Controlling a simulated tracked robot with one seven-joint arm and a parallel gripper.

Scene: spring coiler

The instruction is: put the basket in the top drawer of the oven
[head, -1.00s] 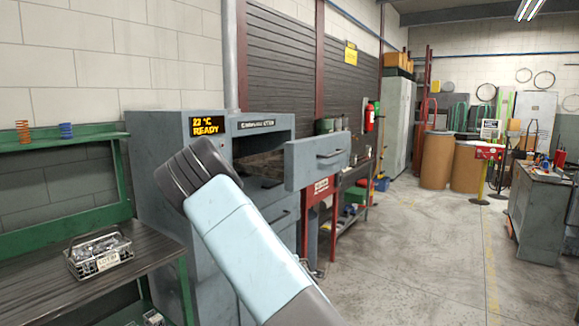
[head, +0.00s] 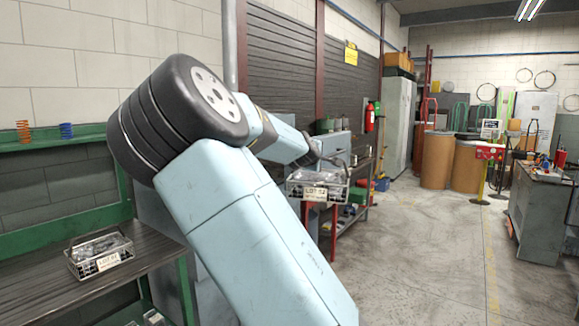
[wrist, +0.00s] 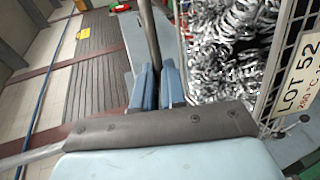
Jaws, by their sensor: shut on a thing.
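A wire basket of shiny metal pieces (head: 317,188) with a LOT 52 tag hangs in the air at mid-picture in the head view. It also fills the right of the wrist view (wrist: 225,60). My gripper (wrist: 160,85) is shut on the basket's dark thin handle (wrist: 148,35), with the basket beside the fingers. In the head view my arm hides most of the grey oven, including its display. The pulled-out top drawer's front (head: 334,147) partly shows just behind and above the basket. The drawer's inside is hidden, so I cannot tell if the basket is over it.
A second wire basket of metal pieces (head: 100,256) stands on the dark-topped green bench (head: 150,245) at the left. A red stand (head: 333,228) and a shelf with bins (head: 357,196) are beyond the held basket. The floor at right is open.

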